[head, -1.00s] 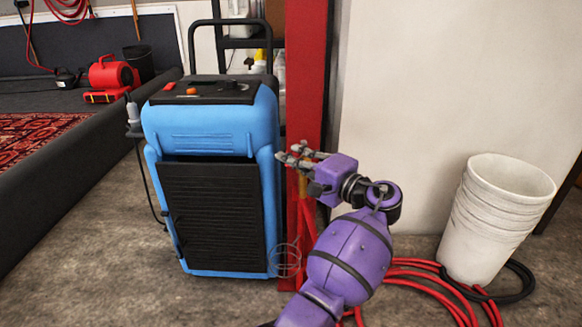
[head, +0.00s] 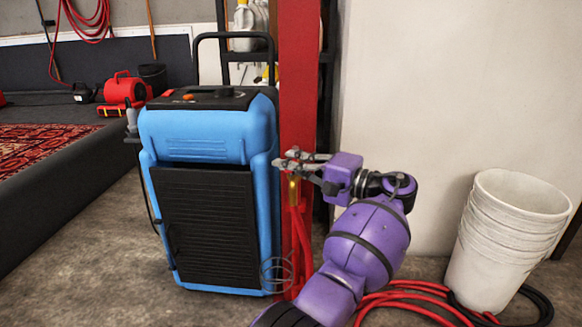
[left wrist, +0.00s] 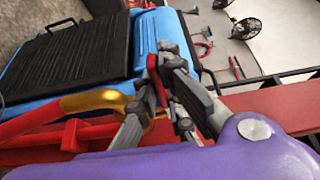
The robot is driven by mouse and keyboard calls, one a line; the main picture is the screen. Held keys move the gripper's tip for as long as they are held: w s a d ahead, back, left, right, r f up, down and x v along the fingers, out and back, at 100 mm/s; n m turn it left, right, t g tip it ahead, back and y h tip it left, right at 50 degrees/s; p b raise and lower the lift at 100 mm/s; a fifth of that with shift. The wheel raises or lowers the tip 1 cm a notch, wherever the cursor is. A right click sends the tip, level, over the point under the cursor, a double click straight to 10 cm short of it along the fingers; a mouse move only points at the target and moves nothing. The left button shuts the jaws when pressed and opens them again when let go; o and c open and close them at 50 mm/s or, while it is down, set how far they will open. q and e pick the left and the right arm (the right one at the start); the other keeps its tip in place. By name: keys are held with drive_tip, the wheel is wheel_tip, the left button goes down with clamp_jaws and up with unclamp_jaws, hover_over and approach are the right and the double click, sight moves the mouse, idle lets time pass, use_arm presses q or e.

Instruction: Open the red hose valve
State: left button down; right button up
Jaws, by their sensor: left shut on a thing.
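The valve's brass body (head: 294,188) shows in the head view on the front of the red post, just below my left gripper (head: 287,159). In the left wrist view the brass body (left wrist: 98,102) joins a red hose (left wrist: 35,124) on the left. A small red lever (left wrist: 156,92) sits between the fingers of my left gripper (left wrist: 160,72), which is shut on it. The fingers hide part of the lever, so its exact angle is hard to tell. My right gripper is in neither view.
The red post (head: 299,80) stands between a blue machine (head: 205,135) on the left and a pale wall. Stacked white buckets (head: 510,235) and coiled red hose (head: 405,298) are on the floor at right. A raised rug platform (head: 75,180) lies at left.

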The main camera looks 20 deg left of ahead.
use_arm(q)
drive_tip(key=c, duration=1.9)
unclamp_jaws()
drive_tip(key=shift+o, duration=0.2)
drive_tip(key=v, duration=1.2)
